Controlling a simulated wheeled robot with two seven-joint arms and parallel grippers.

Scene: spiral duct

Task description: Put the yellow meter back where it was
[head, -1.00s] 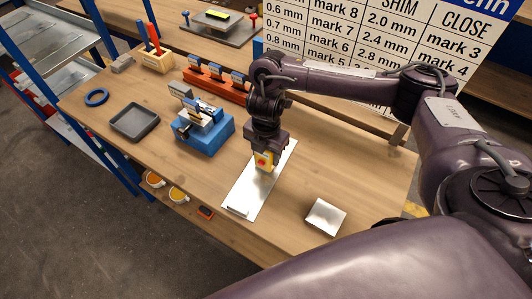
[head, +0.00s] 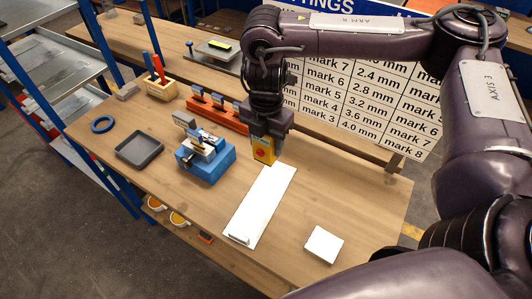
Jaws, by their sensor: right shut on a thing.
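The yellow meter (head: 264,151) is a small yellow block with a red spot on its front face. My right gripper (head: 266,136) is shut on its upper part from above and holds it upright. The meter shows in front of the far end of a long pale metal strip (head: 262,205) on the bench. I cannot tell whether its bottom touches anything. My left gripper is out of view.
A blue fixture (head: 207,167) stands left of the meter. Behind it is an orange rack (head: 217,115). A grey tray (head: 139,149), a blue ring (head: 103,124) and a tool holder (head: 161,88) are farther left. A small metal plate (head: 324,244) lies at right. The bench (head: 340,200) around it is clear.

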